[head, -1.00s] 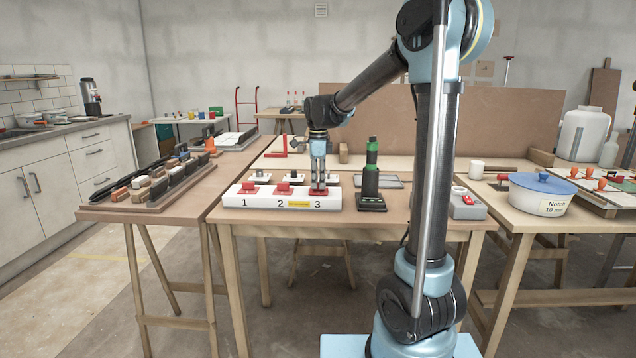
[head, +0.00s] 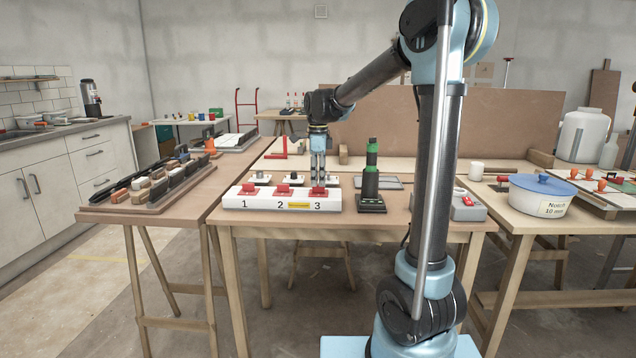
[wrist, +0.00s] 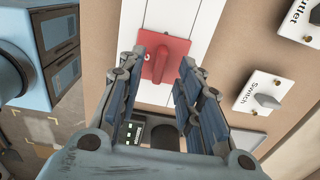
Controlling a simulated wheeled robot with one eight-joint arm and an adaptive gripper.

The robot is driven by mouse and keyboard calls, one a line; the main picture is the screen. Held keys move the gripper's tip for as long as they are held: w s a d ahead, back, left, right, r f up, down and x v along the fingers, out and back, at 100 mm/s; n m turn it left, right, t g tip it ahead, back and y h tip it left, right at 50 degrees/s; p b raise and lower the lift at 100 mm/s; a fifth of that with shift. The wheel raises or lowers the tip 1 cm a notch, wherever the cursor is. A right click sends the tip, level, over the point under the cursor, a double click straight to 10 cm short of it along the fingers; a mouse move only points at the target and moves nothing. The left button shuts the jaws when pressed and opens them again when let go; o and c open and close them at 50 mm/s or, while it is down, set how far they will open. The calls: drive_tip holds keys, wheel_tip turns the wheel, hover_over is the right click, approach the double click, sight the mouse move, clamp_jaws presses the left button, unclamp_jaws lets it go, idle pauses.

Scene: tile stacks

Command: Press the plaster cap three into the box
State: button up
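The long white box (head: 266,202) stands near the table's front edge, numbered 1, 2 and 3. Red caps with upright grips sit over 1 (head: 249,189) and 2 (head: 283,190). The red plaster cap three (head: 318,192) sits over number 3, level with the others as far as I can tell. My gripper (head: 318,181) points down just above cap three. Its fingers (wrist: 165,62) are apart on either side of the grip, with gaps visible.
White plates with grey knobs, one labelled Switch (wrist: 258,96) and one Outlet (wrist: 302,22), lie behind the box. A black-green stand (head: 371,182) rises right of it, with a grey-red device (head: 467,206) farther right. Tabletop is clear in front of the stand.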

drive_tip(key=shift+r, duration=1.95)
drive_tip(key=shift+r, duration=0.15)
wheel_tip(320, 180, up, 11)
drive_tip(key=s+d+f+n, duration=0.4)
drive_tip(key=s+d+n, duration=0.1)
drive_tip(key=s+d, duration=0.3)
drive_tip(key=s+d+f+n, duration=0.4)
drive_tip(key=s+f, duration=0.4)
drive_tip(key=s+d+f+n+t, duration=0.1)
drive_tip(key=s+d+f+n, duration=0.4)
drive_tip(key=s+f, duration=0.2)
drive_tip(key=s+d+f+n+t, duration=0.1)
drive_tip(key=s+d+f+n, duration=0.3)
drive_tip(key=s+f, duration=0.4)
wheel_tip(320, 180, down, 3)
drive_tip(key=shift+s+d+f+n, duration=0.1)
drive_tip(key=shift+s+d+n, duration=0.15)
drive_tip(key=shift+s+n, duration=0.1)
